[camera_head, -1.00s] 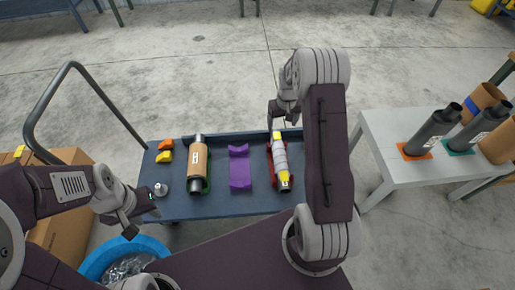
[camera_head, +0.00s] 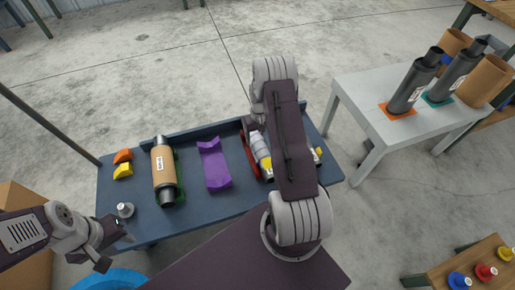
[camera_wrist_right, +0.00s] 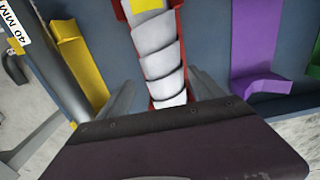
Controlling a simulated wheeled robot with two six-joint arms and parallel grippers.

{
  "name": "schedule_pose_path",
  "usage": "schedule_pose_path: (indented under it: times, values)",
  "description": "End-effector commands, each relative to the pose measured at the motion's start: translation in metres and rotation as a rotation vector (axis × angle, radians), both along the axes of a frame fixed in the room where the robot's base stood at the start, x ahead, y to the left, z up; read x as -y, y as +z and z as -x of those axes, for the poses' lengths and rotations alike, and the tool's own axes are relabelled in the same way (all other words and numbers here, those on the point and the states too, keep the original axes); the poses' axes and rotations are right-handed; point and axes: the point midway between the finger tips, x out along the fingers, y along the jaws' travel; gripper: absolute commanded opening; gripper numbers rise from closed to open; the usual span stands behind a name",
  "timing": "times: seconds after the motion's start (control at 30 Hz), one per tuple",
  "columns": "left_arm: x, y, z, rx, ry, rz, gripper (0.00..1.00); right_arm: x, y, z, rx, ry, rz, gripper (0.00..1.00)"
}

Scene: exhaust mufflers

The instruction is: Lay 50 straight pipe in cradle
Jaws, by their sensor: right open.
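A white-wrapped pipe with yellow bands (camera_head: 260,148) lies in a red cradle (camera_head: 247,153) on the blue table (camera_head: 225,190). No readable size shows on it. My right gripper (camera_wrist_right: 163,98) is open, its fingers on either side of the wrapped pipe (camera_wrist_right: 160,55) in the right wrist view; I cannot tell whether they touch it. In the head view my right arm hides part of this pipe. A purple cradle (camera_head: 214,163) is empty. A brown-wrapped pipe with dark ends (camera_head: 164,170) lies in a green cradle (camera_head: 179,175). My left gripper (camera_head: 115,250) is open and empty near the table's front left.
A yellow cradle (camera_wrist_right: 78,60) lies beside the red one. Orange (camera_head: 122,156) and yellow (camera_head: 123,171) blocks and a small grey part (camera_head: 125,210) sit at the left.

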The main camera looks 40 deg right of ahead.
Motion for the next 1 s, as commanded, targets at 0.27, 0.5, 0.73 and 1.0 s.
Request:
schedule_pose_path:
  times: [0.27, 0.5, 0.73, 1.0]
  values:
    - [0.0, -0.025, 0.0, 0.0, 0.0, 0.0, 0.36, -0.004, -0.028, -0.002, 0.0, 0.001, 0.0, 0.77]
    - [0.0, -0.045, 0.0, 0.0, 0.0, 0.0, 0.36, -0.005, -0.056, -0.004, 0.002, 0.0, 0.001, 0.77]
    - [0.0, -0.042, 0.0, 0.0, 0.0, 0.0, 0.36, -0.005, -0.053, -0.004, 0.002, 0.0, 0.001, 0.54]
    - [0.0, -0.042, 0.0, 0.0, 0.0, 0.0, 0.36, -0.005, -0.053, -0.004, 0.002, 0.0, 0.001, 0.0]
